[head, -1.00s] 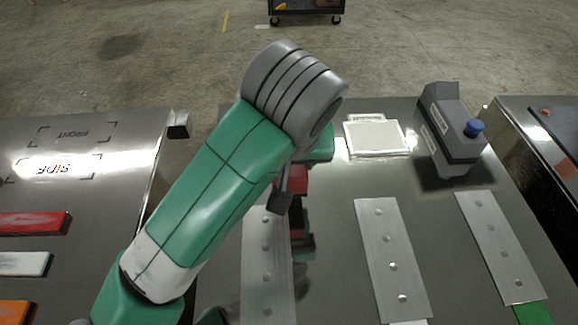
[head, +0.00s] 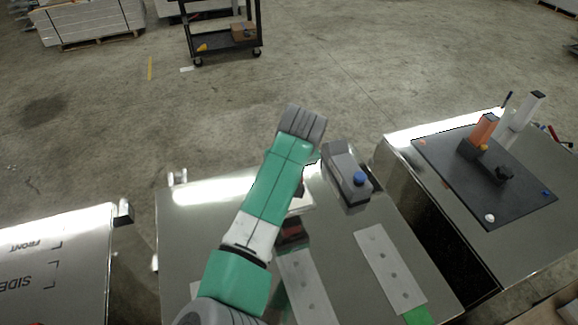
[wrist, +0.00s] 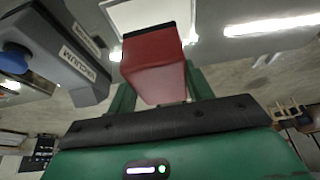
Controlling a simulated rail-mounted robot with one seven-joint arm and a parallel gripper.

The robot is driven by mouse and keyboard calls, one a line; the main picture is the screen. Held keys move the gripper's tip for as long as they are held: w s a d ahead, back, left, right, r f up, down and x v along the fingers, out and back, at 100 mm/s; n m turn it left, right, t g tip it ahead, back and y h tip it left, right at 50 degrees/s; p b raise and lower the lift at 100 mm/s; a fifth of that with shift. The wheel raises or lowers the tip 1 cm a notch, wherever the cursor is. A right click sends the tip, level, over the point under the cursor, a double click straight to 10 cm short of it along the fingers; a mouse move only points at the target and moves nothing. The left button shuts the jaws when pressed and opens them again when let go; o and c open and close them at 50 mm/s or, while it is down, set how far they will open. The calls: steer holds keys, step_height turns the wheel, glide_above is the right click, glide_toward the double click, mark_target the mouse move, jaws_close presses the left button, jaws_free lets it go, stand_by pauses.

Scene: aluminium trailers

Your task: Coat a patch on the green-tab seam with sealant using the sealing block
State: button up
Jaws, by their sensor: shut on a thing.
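The red sealing block (wrist: 155,75) is held between the green fingers of my gripper (wrist: 160,88), which is shut on it. In the wrist view the block's far end is just before the white tray (wrist: 148,14); I cannot tell whether they touch. In the head view my arm hides most of the tray (head: 308,201) and gripper, and a bit of dark red (head: 292,232) shows beside the arm. The green-tab seam is a metal strip (head: 380,262) at the right of the bench, with a green tab (head: 417,316) at its near end.
A grey vacuum unit with a blue knob (head: 345,172) stands right of my arm; it is close on the left in the wrist view (wrist: 62,55). Another strip (head: 305,288) lies left of the green-tab one. A separate bench with a black mat (head: 440,160) is at the right.

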steer(key=shift+f+b, duration=2.35)
steer(key=shift+f, duration=0.35)
steer(key=shift+f+p, duration=0.3)
steer(key=shift+f, duration=0.35)
stand_by(0.6)
step_height(320, 180, up, 7)
steer(key=p, duration=0.6)
steer(key=shift+r+p, duration=0.15)
steer(key=shift+p, duration=0.15)
steer(key=shift+s, duration=0.1)
steer(key=s+f+p, duration=0.1)
steer(key=s, duration=0.2)
steer(key=s+f+m+p, duration=0.1)
steer(key=s+p, duration=0.1)
steer(key=s, duration=0.1)
steer(key=s+d+f+m+h+p, duration=0.1)
steer(key=s+f+p, duration=0.1)
steer(key=s, duration=0.1)
steer(key=s+a+r+m+p, duration=0.1)
steer(key=s+p, duration=0.3)
steer(key=s, duration=0.8)
steer(key=shift+s+r+m, duration=0.3)
steer(key=shift+s+r, duration=0.1)
steer(key=shift+r, duration=0.05)
